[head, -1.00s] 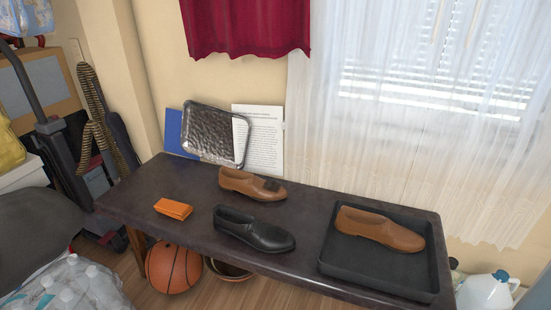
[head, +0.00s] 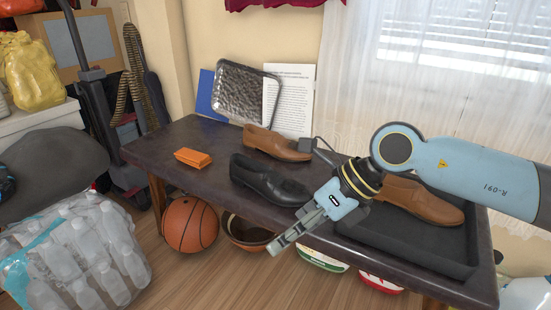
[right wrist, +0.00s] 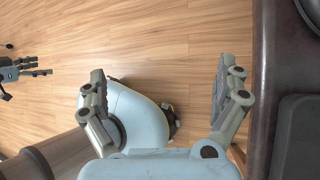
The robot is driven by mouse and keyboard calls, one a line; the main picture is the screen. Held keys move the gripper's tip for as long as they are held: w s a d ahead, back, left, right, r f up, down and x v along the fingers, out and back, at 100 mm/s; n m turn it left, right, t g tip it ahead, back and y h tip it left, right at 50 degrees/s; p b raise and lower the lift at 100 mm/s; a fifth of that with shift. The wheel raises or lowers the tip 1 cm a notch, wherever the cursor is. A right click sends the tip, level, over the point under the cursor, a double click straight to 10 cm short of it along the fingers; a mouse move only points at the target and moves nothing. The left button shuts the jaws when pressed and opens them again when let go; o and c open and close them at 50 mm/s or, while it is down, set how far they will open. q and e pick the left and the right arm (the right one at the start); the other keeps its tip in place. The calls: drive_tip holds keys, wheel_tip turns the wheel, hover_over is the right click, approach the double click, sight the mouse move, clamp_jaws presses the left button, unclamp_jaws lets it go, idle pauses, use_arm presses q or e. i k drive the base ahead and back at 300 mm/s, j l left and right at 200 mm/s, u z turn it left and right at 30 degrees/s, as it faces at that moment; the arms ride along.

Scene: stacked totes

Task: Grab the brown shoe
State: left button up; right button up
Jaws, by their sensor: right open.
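One brown shoe (head: 276,143) stands on the dark table behind the black shoe (head: 266,182). Another brown shoe (head: 424,203) lies in the black tray at the table's right end, partly hidden by my right arm. My right gripper (head: 292,234) hangs at the table's front edge, in front of and below the shoes, pointing down-left. In the right wrist view my right gripper (right wrist: 162,80) has its fingers wide apart with nothing between them. My left gripper (right wrist: 28,68) shows small at the left of that view, over the floor; its opening is unclear.
The dark table (head: 160,148) carries an orange block (head: 193,157) at left and the black tray (head: 458,258) at right. A basketball (head: 190,224), a bowl (head: 246,233) and bottles (head: 75,250) are below. A metal tray (head: 245,93) leans at the back.

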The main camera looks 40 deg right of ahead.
sight(254, 138)
drive_tip(key=i+l, duration=1.2)
drive_tip(key=l, duration=0.1)
